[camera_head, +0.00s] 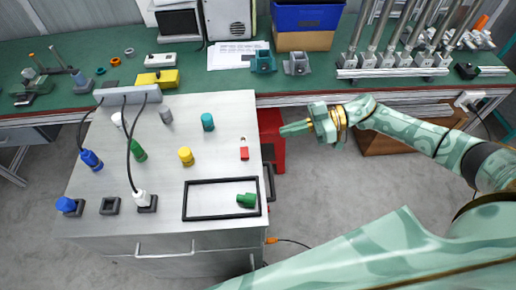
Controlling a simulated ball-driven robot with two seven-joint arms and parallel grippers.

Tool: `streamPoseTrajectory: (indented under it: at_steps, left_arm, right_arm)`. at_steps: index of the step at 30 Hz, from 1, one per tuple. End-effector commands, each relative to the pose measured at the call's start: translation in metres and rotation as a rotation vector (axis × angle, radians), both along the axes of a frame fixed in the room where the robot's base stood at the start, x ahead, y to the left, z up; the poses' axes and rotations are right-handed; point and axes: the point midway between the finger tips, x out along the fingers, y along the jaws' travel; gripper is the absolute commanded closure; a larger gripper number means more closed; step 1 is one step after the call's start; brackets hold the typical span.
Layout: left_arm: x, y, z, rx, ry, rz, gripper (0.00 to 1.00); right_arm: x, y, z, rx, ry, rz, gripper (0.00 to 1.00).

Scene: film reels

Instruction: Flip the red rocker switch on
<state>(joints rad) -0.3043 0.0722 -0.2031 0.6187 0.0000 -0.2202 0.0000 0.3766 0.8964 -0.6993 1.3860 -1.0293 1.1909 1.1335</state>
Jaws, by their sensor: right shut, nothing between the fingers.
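A small red block with a pale end (244,153) lies on the right part of the grey cabinet top (215,115). My right gripper (283,131) is shut and empty, pointing left just beyond the cabinet's right edge, apart from the red block. My left gripper is not in view.
The cabinet top holds several coloured cylinders, cabled plugs and a black rectangular frame (185,200) with a green piece (246,200) inside. The green bench (225,83) runs behind, with metal rods (378,40) at the right.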

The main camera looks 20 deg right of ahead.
Motion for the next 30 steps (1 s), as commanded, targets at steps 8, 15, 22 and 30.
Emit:
streamPoseTrajectory:
  at_steps: [8, 15, 22, 30]
  left_arm:
    - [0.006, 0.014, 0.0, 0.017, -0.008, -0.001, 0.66]
    - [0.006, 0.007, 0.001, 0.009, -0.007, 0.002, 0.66]
    - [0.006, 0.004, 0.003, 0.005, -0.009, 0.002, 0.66]
    - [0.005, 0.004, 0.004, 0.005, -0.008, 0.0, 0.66]
  right_arm:
    - [-0.001, 0.001, 0.001, 0.023, 0.054, -0.007, 1.0]
    - [0.0, 0.006, 0.0, 0.023, 0.051, -0.007, 1.0]
    - [0.008, 0.041, -0.008, 0.027, 0.051, -0.006, 1.0]
    - [0.022, 0.096, -0.022, 0.026, 0.05, -0.007, 1.0]
